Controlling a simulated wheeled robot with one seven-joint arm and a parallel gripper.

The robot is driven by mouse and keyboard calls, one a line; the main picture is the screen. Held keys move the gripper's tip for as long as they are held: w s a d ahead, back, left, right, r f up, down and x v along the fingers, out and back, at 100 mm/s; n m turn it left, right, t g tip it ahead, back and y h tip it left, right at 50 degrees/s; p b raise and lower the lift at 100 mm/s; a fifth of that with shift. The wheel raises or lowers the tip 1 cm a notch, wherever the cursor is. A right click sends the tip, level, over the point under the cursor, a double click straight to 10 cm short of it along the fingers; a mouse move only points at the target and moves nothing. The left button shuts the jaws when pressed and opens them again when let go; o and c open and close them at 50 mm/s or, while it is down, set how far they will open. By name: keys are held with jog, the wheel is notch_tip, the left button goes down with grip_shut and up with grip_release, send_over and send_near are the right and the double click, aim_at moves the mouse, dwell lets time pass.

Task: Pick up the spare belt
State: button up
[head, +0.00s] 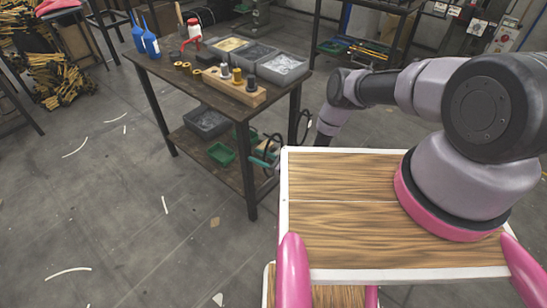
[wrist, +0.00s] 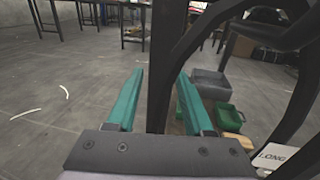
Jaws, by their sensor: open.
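The spare belt seems to be the black looped band (wrist: 190,38) close in front of the wrist camera; I cannot be sure which dark curve is which. Dark loops also show at the right end of the workbench in the head view, small and partly hidden. My gripper (wrist: 160,100) has two teal fingers, spread open, with a dark upright band showing between them. I cannot tell whether it touches either finger. In the head view my gripper (head: 265,154) is small, low beside the bench's right end.
The workbench (head: 185,92) holds grey bins (head: 283,67), a wooden block with several spools (head: 235,90) and blue bottles (head: 148,40). Its lower shelf carries a grey bin (wrist: 207,84) and green bin (wrist: 226,117). A white label reading "LONG" (wrist: 273,157) is at lower right. Floor at left is mostly clear.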

grip_shut()
jog(key=shift+r, duration=0.1)
